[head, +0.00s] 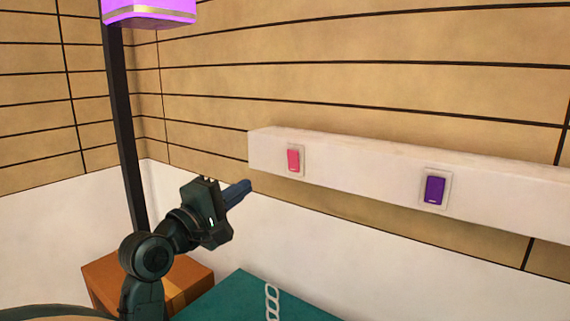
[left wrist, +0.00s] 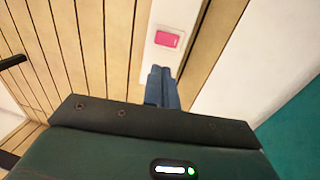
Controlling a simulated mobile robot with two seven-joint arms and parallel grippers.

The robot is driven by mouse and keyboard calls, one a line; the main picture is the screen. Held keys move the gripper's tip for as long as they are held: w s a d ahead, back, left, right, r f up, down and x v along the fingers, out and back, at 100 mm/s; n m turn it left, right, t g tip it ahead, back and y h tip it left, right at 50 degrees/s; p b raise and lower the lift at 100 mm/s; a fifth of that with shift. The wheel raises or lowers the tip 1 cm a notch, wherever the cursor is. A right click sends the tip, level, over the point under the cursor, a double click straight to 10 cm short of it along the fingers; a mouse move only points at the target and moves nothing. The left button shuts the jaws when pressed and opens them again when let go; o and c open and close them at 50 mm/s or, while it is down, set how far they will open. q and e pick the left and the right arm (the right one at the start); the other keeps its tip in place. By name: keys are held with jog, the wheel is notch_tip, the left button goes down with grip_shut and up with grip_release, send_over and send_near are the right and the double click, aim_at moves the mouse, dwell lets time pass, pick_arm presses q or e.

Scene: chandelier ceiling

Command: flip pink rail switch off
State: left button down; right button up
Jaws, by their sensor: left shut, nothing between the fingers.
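The pink switch (head: 293,160) sits in a pale plate near the left end of a white wall rail (head: 390,172). The pink switch also shows in the left wrist view (left wrist: 167,39), just beyond the fingertips. My left gripper (head: 247,185) is shut and empty, to the left of the pink switch and a little lower in the head view. Its blue fingers also show in the left wrist view (left wrist: 161,72), pointing toward the switch with a visible gap. My right gripper is not in view.
A purple switch (head: 434,190) is on the same rail, farther right. A dark pole (head: 122,120) with a glowing purple lamp (head: 150,10) stands at left. An orange-brown box (head: 104,281) and a teal surface (head: 235,297) with a white chain (head: 272,300) lie below.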

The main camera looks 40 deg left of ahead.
aim_at(291, 156)
pick_arm(q)
jog(key=shift+w, duration=0.1)
jog(key=w, duration=0.4)
jog(key=w+a+r, duration=0.1)
jog(key=w, duration=0.4)
jog(key=w+r+p, duration=0.1)
jog(key=w, duration=0.3)
jog(key=shift+w+a, duration=0.3)
jog(key=shift+w, duration=0.05)
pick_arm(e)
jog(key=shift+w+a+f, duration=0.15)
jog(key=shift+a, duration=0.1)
pick_arm(q)
jog(key=r+p, duration=0.1)
jog(key=p, duration=0.1)
jog(key=shift+w+g+p, duration=0.2)
jog(key=shift+g+p, duration=0.1)
jog(key=shift+p, duration=0.1)
jog(key=shift+f+b, duration=0.35)
jog(key=shift+b, duration=0.05)
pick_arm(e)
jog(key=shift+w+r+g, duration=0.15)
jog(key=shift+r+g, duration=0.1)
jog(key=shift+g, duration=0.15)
